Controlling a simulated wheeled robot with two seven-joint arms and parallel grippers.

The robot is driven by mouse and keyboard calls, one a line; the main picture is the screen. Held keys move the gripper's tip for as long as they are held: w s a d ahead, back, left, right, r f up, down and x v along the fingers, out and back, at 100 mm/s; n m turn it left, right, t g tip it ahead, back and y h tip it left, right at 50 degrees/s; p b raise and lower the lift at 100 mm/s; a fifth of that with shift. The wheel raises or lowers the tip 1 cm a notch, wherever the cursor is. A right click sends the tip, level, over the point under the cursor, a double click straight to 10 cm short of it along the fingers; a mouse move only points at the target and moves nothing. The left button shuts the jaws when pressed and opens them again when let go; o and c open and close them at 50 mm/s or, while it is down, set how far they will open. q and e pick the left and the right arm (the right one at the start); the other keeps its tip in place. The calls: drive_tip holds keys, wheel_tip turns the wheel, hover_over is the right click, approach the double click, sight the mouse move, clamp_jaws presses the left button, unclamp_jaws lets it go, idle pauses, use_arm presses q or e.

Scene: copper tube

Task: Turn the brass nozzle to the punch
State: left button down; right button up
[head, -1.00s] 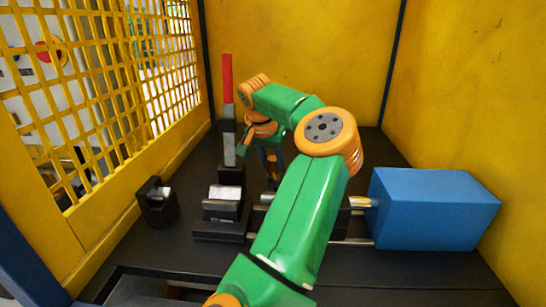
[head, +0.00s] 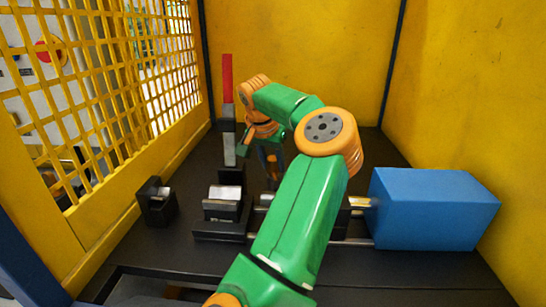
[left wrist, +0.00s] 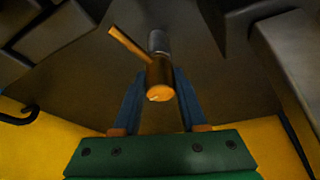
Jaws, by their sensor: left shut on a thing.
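The brass nozzle (left wrist: 159,78) shows in the left wrist view as a short copper-coloured cylinder with a thin side tube pointing up and left. A grey cylindrical piece shows at its far end. My left gripper (left wrist: 158,88) is shut on the nozzle, with one blue finger on each side. In the head view my left gripper (head: 271,172) is just right of the press, pointing down, and the nozzle cannot be made out clearly there. The press, perhaps the punch, has a red lever (head: 227,78) standing upright on a grey post (head: 229,150). My right gripper is not in view.
A blue box (head: 430,210) stands at the right, with metal rods on its left side. A black block with a metal top (head: 222,205) sits before the press. A small black holder (head: 158,205) is further left. A yellow mesh wall (head: 110,110) closes the left side.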

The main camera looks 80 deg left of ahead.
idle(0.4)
use_arm(q)
drive_tip(key=shift+r+m+t+h+p, duration=0.3)
drive_tip(key=shift+m+p, duration=0.5)
drive_tip(key=shift+m, duration=0.2)
drive_tip(key=shift+f+m, duration=0.15)
drive_tip(key=shift+m, duration=0.25)
drive_tip(key=shift+f, duration=0.1)
drive_tip(key=shift+c, duration=2.2)
unclamp_jaws()
